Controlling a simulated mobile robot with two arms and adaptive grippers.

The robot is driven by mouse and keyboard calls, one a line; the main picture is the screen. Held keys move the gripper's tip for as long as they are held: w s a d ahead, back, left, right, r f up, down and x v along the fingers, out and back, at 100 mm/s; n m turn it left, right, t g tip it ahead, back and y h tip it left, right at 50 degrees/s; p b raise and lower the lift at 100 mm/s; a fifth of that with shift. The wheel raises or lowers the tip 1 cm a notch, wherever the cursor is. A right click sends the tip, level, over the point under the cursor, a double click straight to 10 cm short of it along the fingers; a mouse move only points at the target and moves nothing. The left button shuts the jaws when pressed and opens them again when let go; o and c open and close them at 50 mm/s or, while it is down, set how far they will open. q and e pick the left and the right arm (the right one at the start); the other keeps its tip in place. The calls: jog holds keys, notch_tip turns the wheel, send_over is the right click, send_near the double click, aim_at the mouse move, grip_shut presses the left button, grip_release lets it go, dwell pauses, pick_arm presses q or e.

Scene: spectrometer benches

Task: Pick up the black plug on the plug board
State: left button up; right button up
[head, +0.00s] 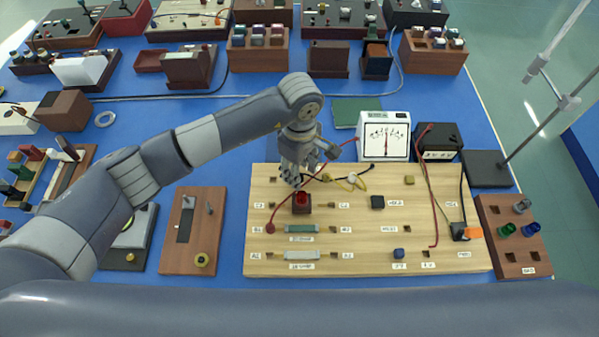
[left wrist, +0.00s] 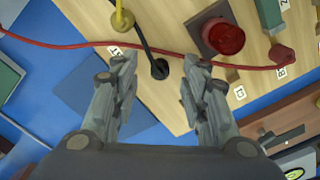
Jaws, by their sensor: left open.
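The black plug (left wrist: 160,69) shows in the left wrist view with its black cable rising from it. It sits on the light wooden plug board (head: 330,220), close to the board's edge. My left gripper (head: 291,180) is over the far left part of the board, and its open fingers show in the left wrist view (left wrist: 158,62). The plug appears between the fingertips in that view; I cannot tell how far below them it is. In the head view the gripper hides the plug. My right gripper is not in view.
A red lamp (head: 302,198) on a dark base stands close by the gripper. A red cable (left wrist: 75,44) crosses near the fingers, and a yellow plug (left wrist: 122,20) is beside the black one. A white meter (head: 385,139) stands behind the board.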

pick_arm(q)
jog(key=shift+f, duration=0.8)
grip_shut()
jog(key=shift+r, duration=0.15)
